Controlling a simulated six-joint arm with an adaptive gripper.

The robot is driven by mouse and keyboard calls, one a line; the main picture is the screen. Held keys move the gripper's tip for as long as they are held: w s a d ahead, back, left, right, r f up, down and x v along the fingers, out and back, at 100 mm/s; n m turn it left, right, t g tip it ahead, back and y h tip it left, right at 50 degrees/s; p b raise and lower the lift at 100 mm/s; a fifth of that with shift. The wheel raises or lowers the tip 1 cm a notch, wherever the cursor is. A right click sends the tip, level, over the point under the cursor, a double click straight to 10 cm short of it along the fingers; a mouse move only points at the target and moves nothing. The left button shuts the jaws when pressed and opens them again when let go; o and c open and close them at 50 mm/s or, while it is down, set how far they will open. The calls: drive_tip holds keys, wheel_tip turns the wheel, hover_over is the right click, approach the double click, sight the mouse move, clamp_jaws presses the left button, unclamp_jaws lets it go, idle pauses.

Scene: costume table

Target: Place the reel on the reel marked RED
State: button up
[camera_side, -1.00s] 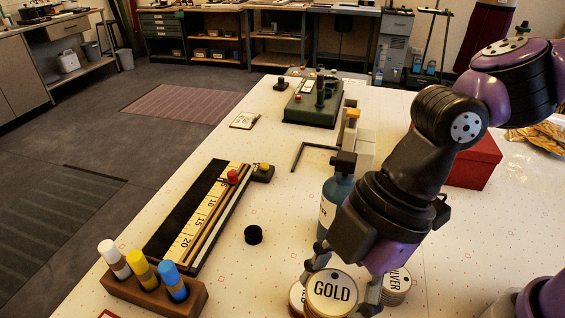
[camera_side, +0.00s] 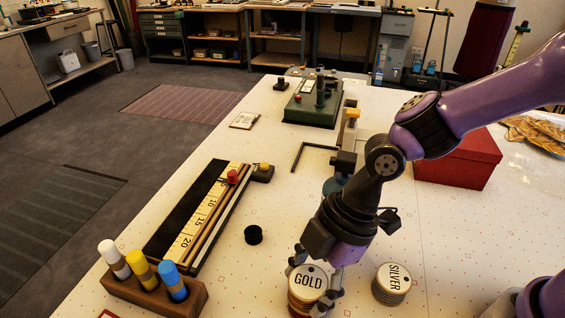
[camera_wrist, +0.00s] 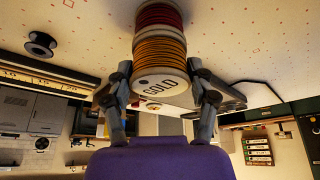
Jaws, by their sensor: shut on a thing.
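The GOLD reel (camera_side: 308,282), with a white labelled top and orange winding, is between the fingers of my gripper (camera_side: 314,284), which is shut on it. In the wrist view the gold reel (camera_wrist: 160,52) sits between both fingertips, lined up with a reel of red winding (camera_wrist: 158,15). The red reel (camera_side: 299,309) shows only as a sliver under the gold one in the side view. Its top label is hidden. The two reels look stacked, with little or no gap; exact contact is hard to tell.
A SILVER reel (camera_side: 391,285) stands on the table just right of my gripper. A small black spool (camera_side: 253,235), a wooden holder with coloured pegs (camera_side: 160,295) and a ruler board (camera_side: 200,220) lie to the left. A red box (camera_side: 460,160) stands behind right.

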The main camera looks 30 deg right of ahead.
drive_tip(key=o, duration=1.1)
drive_tip(key=shift+o, duration=0.2)
drive_tip(key=v, duration=1.2)
drive_tip(key=s+d+r+m+t+h, duration=0.1)
drive_tip(key=d+m+t+h, duration=0.3)
drive_tip(key=d+m, duration=1.4)
drive_tip(key=shift+s+d+r+t+h, duration=0.3)
drive_tip(key=shift+s+d+t, duration=0.25)
drive_tip(key=shift+t, duration=0.25)
drive_tip(key=shift+a, duration=0.1)
